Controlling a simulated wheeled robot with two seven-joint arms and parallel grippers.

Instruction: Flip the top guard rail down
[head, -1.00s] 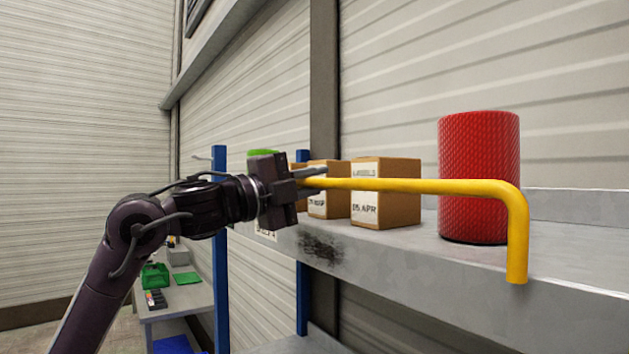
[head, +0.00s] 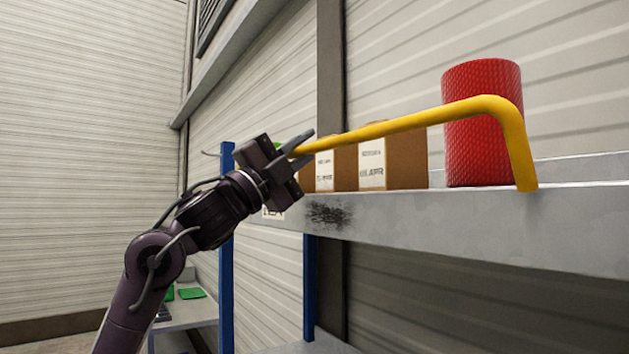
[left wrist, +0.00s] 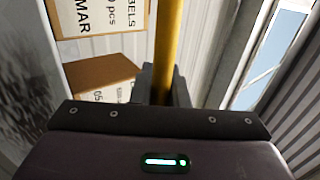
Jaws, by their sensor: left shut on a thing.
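The top guard rail (head: 415,121) is a yellow bent bar in front of the grey shelf. Its long part slants up to the right, and its right end bends down to the shelf's front edge. My left gripper (head: 297,150) is shut on the left part of the rail. In the left wrist view the yellow rail (left wrist: 168,45) runs up from between the fingers (left wrist: 160,84). The rail's left end is hidden by the gripper. My right gripper is in neither view.
Cardboard boxes (head: 409,160) with white labels and a red cylinder (head: 484,130) stand on the shelf (head: 450,230) behind the rail. A blue post (head: 226,260) and a low table (head: 197,308) with green items are at lower left.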

